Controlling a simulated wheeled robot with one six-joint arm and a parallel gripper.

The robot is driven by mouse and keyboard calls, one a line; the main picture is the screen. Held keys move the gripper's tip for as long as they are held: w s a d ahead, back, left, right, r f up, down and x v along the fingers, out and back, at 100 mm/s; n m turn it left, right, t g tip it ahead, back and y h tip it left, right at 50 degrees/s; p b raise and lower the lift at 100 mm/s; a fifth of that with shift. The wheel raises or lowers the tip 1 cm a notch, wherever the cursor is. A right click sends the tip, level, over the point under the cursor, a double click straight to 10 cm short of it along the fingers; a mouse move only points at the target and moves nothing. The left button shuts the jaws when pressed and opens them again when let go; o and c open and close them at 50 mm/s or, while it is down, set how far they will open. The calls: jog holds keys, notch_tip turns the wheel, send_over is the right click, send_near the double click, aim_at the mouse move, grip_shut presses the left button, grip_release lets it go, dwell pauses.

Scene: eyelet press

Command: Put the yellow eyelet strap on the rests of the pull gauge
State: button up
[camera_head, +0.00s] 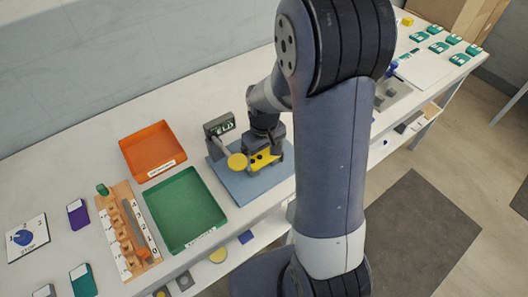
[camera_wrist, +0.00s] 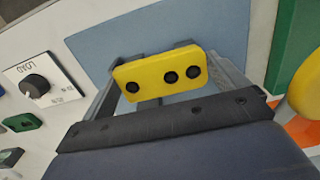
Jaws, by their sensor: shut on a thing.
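The yellow eyelet strap (camera_wrist: 148,82) has three dark eyelets and lies across the front of my gripper in the wrist view. In the head view the strap (camera_head: 261,163) shows low over the blue base plate. My gripper (camera_head: 270,157) is shut on it. The pull gauge (camera_head: 219,124) has a dark display at the back of its blue base plate (camera_head: 240,191). A round yellow disc (camera_head: 237,161) stands just left of the strap. I cannot make out the rests, nor whether the strap touches anything below.
A green tray (camera_head: 187,243) and an orange tray (camera_head: 152,168) stand to the left. A wooden rack (camera_head: 112,243) holds several pieces. A panel marked LOAD with a black knob (camera_wrist: 37,88) shows at the left in the wrist view. My arm hides much of the right bench.

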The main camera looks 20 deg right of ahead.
aim_at(264, 157)
jog(key=shift+f+b, duration=0.3)
jog(key=shift+s+f, duration=0.3)
jog(key=shift+f, duration=0.05)
jog(key=o, duration=0.7)
jog(key=shift+f+b, duration=0.1)
jog(key=shift+b, duration=0.2)
jog(key=shift+r+p, duration=0.35)
notch_tip(264, 157, up, 13)
jog(key=shift+w, duration=0.3)
